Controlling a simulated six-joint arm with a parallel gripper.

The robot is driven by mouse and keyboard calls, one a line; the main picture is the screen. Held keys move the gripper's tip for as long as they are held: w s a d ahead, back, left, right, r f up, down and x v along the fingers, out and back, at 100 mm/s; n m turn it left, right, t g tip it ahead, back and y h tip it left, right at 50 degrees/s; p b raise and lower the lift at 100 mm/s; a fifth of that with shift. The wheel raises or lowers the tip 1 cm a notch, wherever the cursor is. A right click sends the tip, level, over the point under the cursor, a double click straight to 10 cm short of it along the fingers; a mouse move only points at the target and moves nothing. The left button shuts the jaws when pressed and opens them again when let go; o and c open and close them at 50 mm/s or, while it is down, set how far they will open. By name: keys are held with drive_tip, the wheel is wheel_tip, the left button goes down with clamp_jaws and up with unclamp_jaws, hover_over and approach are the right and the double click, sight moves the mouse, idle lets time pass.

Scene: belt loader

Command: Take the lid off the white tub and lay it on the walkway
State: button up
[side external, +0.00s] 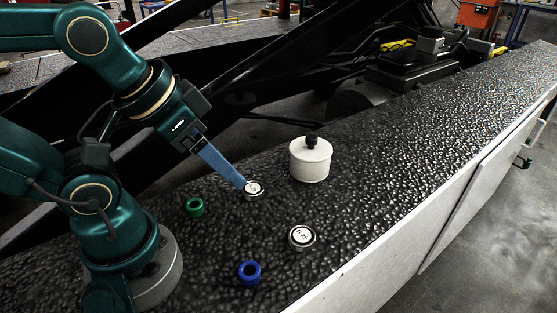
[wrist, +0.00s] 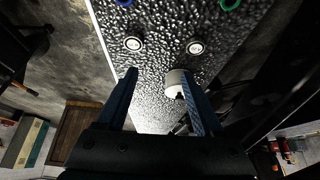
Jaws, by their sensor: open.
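The white tub (side external: 309,168) stands upright on the dark, bumpy walkway (side external: 420,130).
Two round labelled discs (side external: 302,237) (side external: 253,190) lie on the walkway; the farther one is behind my fingertips in the side view. A green ring (side external: 195,206) and a blue ring (side external: 250,273) lie nearby. The walkway right of the tub is clear.

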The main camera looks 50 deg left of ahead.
drive_tip(key=w+r+t, duration=0.1)
drive_tip(key=w+r, duration=0.3)
drive_tip(key=w, duration=0.1)
drive_tip(key=n+g+y, duration=0.1)
drive_tip(key=n+g, duration=0.1)
drive_tip(key=n, duration=0.1)
hover_over(311, 137)
drive_tip(key=s, duration=0.2)
drive_tip(key=f, duration=0.7)
drive_tip(key=shift+s+d+f, duration=0.1)
drive_tip(key=shift+d+f, duration=0.1)
drive_tip(key=shift+d, duration=0.2)
drive_tip(key=shift+f+g, duration=0.3)
drive_tip(key=shift+f, duration=0.1)
drive_tip(key=shift+x, duration=2.4)
drive_tip(key=shift+a, duration=0.1)
drive_tip(key=shift+r, duration=0.1)
clamp_jaws()
